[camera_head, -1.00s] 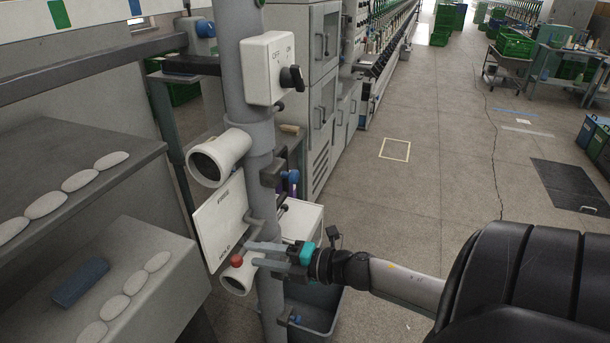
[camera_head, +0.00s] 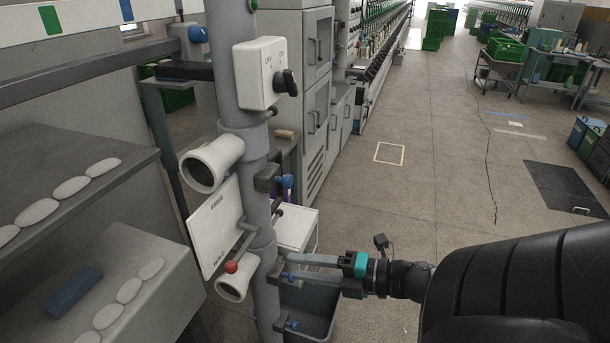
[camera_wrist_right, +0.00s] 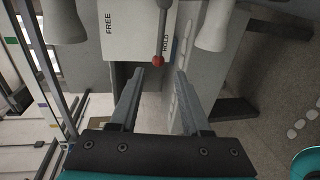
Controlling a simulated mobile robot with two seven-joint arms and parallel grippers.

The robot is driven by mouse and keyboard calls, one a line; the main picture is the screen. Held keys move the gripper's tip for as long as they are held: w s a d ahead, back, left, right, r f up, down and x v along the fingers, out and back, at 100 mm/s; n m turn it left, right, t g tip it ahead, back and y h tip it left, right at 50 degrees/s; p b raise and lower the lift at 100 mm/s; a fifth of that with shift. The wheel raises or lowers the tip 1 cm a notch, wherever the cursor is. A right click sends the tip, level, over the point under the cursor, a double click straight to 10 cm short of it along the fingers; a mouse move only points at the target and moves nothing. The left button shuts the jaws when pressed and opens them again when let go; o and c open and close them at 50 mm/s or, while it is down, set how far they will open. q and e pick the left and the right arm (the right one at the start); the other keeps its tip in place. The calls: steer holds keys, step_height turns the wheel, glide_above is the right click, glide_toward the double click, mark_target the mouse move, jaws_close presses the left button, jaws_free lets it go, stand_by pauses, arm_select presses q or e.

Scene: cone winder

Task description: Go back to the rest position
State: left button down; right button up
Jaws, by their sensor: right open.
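My right gripper (camera_head: 288,268) is open and empty, just right of the grey post (camera_head: 262,210). In the right wrist view its two fingers (camera_wrist_right: 160,90) stand apart with nothing between them. Beyond the fingertips is a lever with a red ball knob (camera_head: 231,267), in front of a white plate (camera_head: 215,228) marked FREE and HOLD. The knob also shows in the right wrist view (camera_wrist_right: 159,61), close to the HOLD end and clear of the fingers. My left gripper is not in view.
The post carries an OFF/ON switch box (camera_head: 262,73) and white tubes (camera_head: 212,163). Grey shelves (camera_head: 75,170) with white oval pieces and a blue block (camera_head: 73,291) stand at the left. A grey bin (camera_head: 308,308) is below my gripper. The floor (camera_head: 430,180) at the right is open.

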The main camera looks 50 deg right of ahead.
stand_by(0.5)
steer(key=s+d+f+m+g+h+b, duration=0.1)
steer(key=s+f+m+h+b, duration=0.2)
steer(key=f, duration=0.8)
steer(key=s+d+f+m+g+h+b, duration=0.2)
steer(key=f+m, duration=0.4)
steer(key=f, duration=0.4)
steer(key=s+d+f+m+g+h+b, duration=0.1)
steer(key=s+f+m+h+b, duration=0.2)
steer(key=f, duration=0.8)
steer(key=s+a+f+m+g+b, duration=0.2)
steer(key=s+a+f+g, duration=0.1)
steer(key=s+a+f, duration=0.3)
steer(key=s+a+f+m+g+y+b, duration=0.1)
steer(key=s+a+f+m+g+b, duration=0.1)
steer(key=s+a+f, duration=0.4)
steer(key=s+a+f+m+g+b, duration=0.2)
steer(key=s+a+f+m+g, duration=0.2)
steer(key=f, duration=1)
steer(key=s+a, duration=0.2)
steer(key=s, duration=0.1)
steer(key=shift+s+y+b, duration=0.15)
steer(key=shift+y+b, duration=0.15)
